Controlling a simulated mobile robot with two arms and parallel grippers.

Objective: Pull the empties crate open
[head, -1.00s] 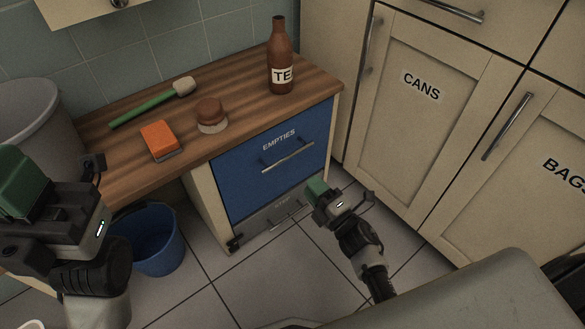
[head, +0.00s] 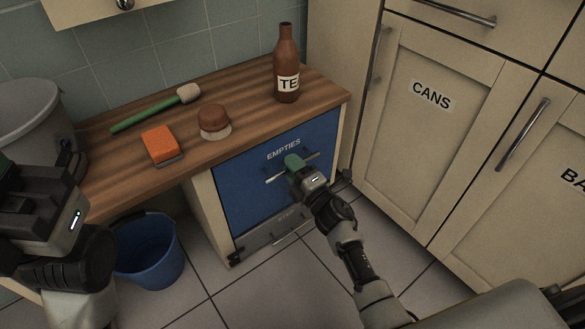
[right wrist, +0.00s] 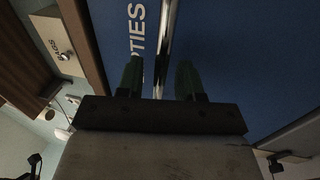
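The empties crate (head: 245,192) is a blue front labelled EMPTIES under the wooden counter. It looks closed, level with its frame. Its metal bar handle (head: 276,179) is partly hidden behind my right gripper (head: 293,163). In the right wrist view, my right gripper (right wrist: 159,76) is open, with its green fingers apart and the handle (right wrist: 166,40) running between them. A gap shows beside the bar, and I cannot tell whether either finger touches it. My left gripper is at the left edge of the head view, cut off, with its fingertips out of sight.
A brown bottle (head: 286,68), a round brush (head: 213,120), an orange sponge (head: 160,145) and a green-handled brush (head: 155,108) are on the counter (head: 240,120). A blue bucket (head: 148,262) stands left of the crate. Cream cupboards (head: 425,130) stand at right. The tiled floor (head: 270,285) in front is clear.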

